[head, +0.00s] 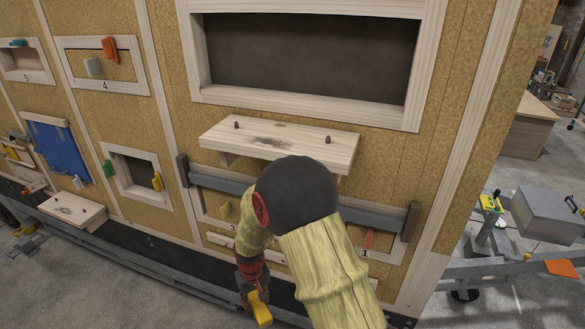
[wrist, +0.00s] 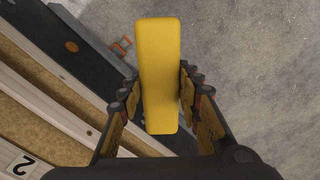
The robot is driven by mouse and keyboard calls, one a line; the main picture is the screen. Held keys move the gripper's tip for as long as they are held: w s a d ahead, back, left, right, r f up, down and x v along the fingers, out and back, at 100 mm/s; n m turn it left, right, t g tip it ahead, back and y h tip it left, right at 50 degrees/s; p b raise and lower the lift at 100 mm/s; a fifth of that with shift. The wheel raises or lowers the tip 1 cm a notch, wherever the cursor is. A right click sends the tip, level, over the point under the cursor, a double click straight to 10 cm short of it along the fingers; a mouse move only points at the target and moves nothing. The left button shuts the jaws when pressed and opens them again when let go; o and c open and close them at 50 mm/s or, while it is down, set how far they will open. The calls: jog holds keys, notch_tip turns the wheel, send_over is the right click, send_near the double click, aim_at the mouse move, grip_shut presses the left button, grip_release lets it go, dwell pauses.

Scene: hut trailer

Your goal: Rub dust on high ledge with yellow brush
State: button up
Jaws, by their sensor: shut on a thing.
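The high ledge (head: 215,131) is a pale wooden shelf under the large framed window, with two dark pegs standing on it. A dark dust patch (head: 267,142) lies on its top near the middle. My gripper (head: 255,297) hangs low in front of the wall, well below the ledge. It is shut on the yellow brush (head: 262,312), which also shows between the fingers in the wrist view (wrist: 160,75). No bristles can be made out on it. My arm hides part of the wall below the ledge.
A grey rail (head: 375,219) crosses the wall below the ledge. A lower wooden shelf (head: 72,208) with a dark patch sticks out at left. A yellow handle (head: 157,181) and an orange one (head: 369,238) sit on the wall. A metal box (head: 547,209) stands at right. Open floor lies in front.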

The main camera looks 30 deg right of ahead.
aim_at(257, 302)
notch_tip(257, 302, up, 10)
jog(key=p, duration=0.8)
jog(key=shift+w+r, duration=0.1)
